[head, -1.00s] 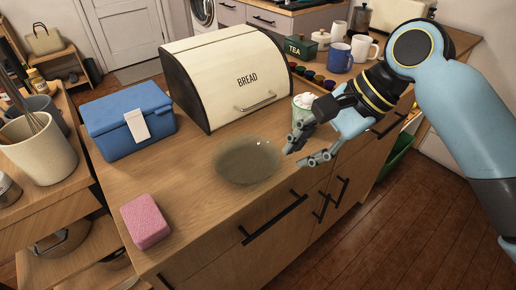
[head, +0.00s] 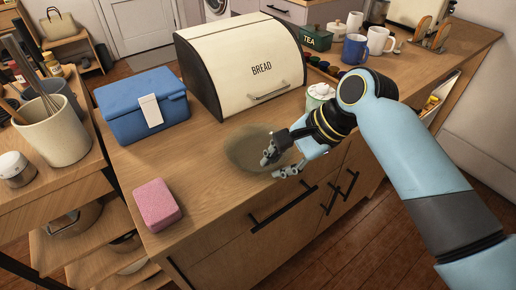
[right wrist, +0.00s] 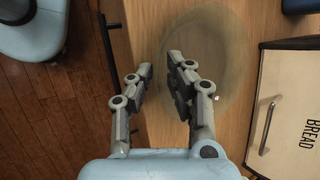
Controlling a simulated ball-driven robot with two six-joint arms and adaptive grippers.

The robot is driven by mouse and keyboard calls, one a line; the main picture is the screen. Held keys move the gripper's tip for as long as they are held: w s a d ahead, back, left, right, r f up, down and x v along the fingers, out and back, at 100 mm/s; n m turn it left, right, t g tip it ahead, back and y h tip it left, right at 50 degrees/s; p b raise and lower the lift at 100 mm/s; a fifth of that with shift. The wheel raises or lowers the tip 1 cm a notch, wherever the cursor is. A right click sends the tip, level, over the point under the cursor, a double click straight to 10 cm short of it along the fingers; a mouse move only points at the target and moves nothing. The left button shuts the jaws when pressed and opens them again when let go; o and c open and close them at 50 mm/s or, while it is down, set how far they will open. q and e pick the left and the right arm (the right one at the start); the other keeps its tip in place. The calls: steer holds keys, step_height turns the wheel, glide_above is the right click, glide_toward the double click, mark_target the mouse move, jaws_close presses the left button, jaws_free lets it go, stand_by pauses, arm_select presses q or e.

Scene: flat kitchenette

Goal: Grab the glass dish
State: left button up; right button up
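The glass dish (head: 242,149) is round, shallow and see-through, and lies on the wooden counter in front of the bread box. My right gripper (head: 272,167) is at its right front side in the head view and hides part of it. In the right wrist view, the dish (right wrist: 232,62) shows with one finger over its near rim. The other finger is outside the dish, near the counter edge. My left gripper is not in view.
The cream bread box (head: 240,62) stands behind the dish. A blue box (head: 142,106) and a pink sponge (head: 156,205) are to the left. A light green cup (head: 318,96) with white contents is close behind my right gripper. Mugs (head: 356,49) stand farther back.

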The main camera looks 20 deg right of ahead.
jaws_close()
stand_by(0.3)
